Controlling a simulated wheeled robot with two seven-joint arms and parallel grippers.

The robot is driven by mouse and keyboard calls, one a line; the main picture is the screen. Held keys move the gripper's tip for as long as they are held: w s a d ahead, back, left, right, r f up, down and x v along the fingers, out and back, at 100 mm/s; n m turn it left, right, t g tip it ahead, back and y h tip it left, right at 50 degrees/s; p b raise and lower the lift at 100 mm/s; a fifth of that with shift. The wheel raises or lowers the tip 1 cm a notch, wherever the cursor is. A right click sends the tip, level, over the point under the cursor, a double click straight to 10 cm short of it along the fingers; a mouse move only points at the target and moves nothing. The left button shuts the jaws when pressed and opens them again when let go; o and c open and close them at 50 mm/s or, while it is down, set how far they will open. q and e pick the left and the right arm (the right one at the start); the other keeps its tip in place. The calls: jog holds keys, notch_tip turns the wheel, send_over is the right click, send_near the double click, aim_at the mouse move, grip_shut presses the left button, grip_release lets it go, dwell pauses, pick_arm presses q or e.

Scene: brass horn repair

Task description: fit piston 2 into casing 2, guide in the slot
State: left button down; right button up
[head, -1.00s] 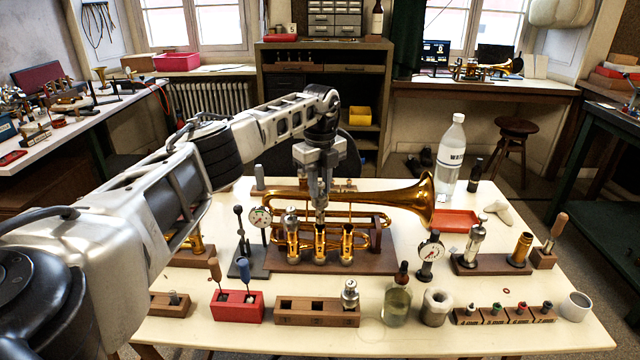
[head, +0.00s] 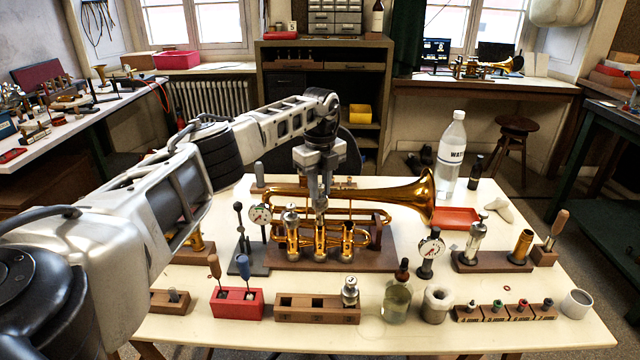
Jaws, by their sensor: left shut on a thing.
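The brass trumpet (head: 410,200) lies on a wooden stand with its bell to the right. Its three valve casings stand upright in a row, with the middle one, casing 2 (head: 320,242), under my left gripper (head: 320,208). This gripper points straight down and is shut on piston 2, which its fingers mostly hide. I cannot tell how deep the piston sits in the casing or which way its guide faces. A silver piston top (head: 290,218) shows at the left casing. My right gripper is out of view.
A wooden block (head: 300,317) in front has empty wells and one silver piston (head: 350,290). Dial gauges (head: 260,213) (head: 430,248) flank the trumpet. A red block (head: 237,308), an oil bottle (head: 397,298) and a water bottle (head: 451,155) stand nearby.

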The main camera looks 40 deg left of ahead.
aim_at(320, 198)
pick_arm(q)
jog(key=shift+f+b, duration=1.2)
jog(key=shift+f, duration=1.5)
jog(key=c, duration=1.2)
grip_release()
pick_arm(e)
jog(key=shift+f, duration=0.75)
pick_arm(q)
jog(key=shift+o, duration=0.2)
jog(key=shift+r, duration=0.4)
notch_tip(320, 198, up, 15)
jog(key=shift+b, duration=0.4)
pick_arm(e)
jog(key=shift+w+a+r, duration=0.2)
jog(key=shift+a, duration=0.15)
